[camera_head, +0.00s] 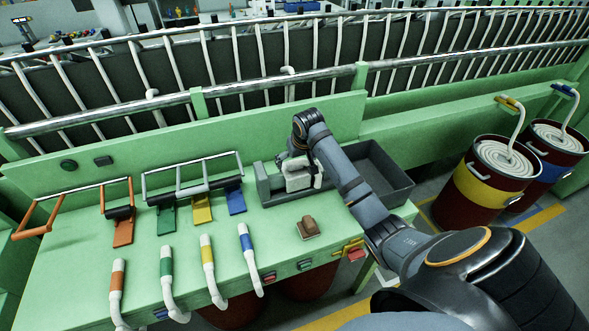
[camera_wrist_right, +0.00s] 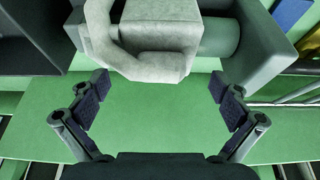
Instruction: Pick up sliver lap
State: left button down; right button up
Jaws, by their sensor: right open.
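The sliver lap (camera_head: 301,177) looks like a white, block-like roll with a loose strand curving down its side. It sits in a grey holder (camera_head: 262,185) on the green bench. It also shows at the top of the right wrist view (camera_wrist_right: 150,40), with the strand along its left and lower sides. My right gripper (camera_wrist_right: 159,97) is open and empty, its two dark-padded fingers spread wide just short of the lap and apart from it. In the head view my right gripper (camera_head: 290,158) is beside the lap and partly hides it. My left gripper is not in view.
A dark grey open tray (camera_head: 385,163) stands right of the lap. A brown brush-like block (camera_head: 308,228) lies in front. Coloured flaps (camera_head: 203,208) with metal bar handles and several white slivers (camera_head: 166,270) are at left. Sliver cans (camera_head: 485,185) stand at right. A railing runs behind.

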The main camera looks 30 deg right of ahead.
jog(key=x, duration=0.2)
jog(key=shift+w+f+p, duration=0.2)
jog(key=shift+f+p, duration=0.1)
jog(key=shift+p, duration=0.05)
jog(key=shift+f, duration=0.1)
jog(key=c, duration=0.9)
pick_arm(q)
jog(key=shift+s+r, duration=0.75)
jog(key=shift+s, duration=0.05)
pick_arm(e)
jog(key=shift+c, duration=0.5)
